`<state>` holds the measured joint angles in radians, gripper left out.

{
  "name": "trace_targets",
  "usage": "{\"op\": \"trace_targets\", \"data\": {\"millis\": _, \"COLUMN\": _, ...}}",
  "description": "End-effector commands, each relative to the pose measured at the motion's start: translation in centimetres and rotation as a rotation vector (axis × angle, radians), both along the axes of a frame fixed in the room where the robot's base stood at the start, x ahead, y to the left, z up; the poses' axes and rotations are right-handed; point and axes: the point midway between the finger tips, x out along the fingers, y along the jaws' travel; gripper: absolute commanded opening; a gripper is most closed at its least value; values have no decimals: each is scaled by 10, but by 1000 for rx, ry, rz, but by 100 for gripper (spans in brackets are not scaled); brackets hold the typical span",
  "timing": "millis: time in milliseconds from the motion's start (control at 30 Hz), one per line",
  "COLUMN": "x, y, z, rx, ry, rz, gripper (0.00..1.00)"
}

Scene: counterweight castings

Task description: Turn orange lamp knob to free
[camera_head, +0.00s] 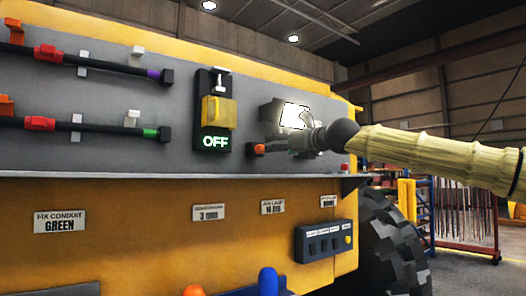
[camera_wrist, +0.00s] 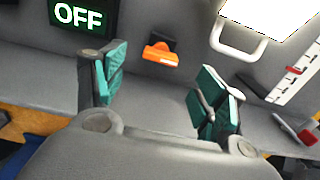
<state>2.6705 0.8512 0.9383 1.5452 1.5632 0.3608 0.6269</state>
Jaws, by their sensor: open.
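The orange lamp knob (camera_wrist: 160,55) sits on a dark mount on the grey panel. In the wrist view it lies beyond my open fingertips, between them and apart from both. My gripper (camera_wrist: 158,85) has teal-padded fingers spread wide with nothing between them. In the head view the knob (camera_head: 259,149) shows as a small orange end just left of my gripper (camera_head: 272,142). The lit white lamp (camera_head: 295,116) is just above my gripper; it also shows at the upper right of the wrist view (camera_wrist: 268,22). The knob's setting marks cannot be read.
A lit OFF display (camera_head: 216,142) with a yellow cover (camera_head: 218,111) is left of the knob. Two dark conduits with red clamps run along the left of the panel. A ledge (camera_head: 180,174) runs below. A dark button box (camera_head: 324,241) hangs lower right.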

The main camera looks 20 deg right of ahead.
Motion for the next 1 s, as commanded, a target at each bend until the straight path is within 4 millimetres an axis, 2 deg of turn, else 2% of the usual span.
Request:
{"op": "trace_targets", "data": {"millis": 300, "x": 49, "y": 17, "z": 1, "rx": -2, "ry": 2, "rz": -1, "gripper": 71}}
{"op": "trace_targets", "data": {"millis": 500, "x": 74, "y": 27, "z": 0, "rx": -2, "ry": 2, "rz": 1, "gripper": 71}}
{"op": "trace_targets", "data": {"millis": 700, "x": 86, "y": 32, "z": -1, "rx": -1, "ry": 2, "rz": 2, "gripper": 71}}
{"op": "trace_targets", "data": {"millis": 1000, "x": 87, "y": 33, "z": -1, "rx": -1, "ry": 1, "rz": 2, "gripper": 71}}
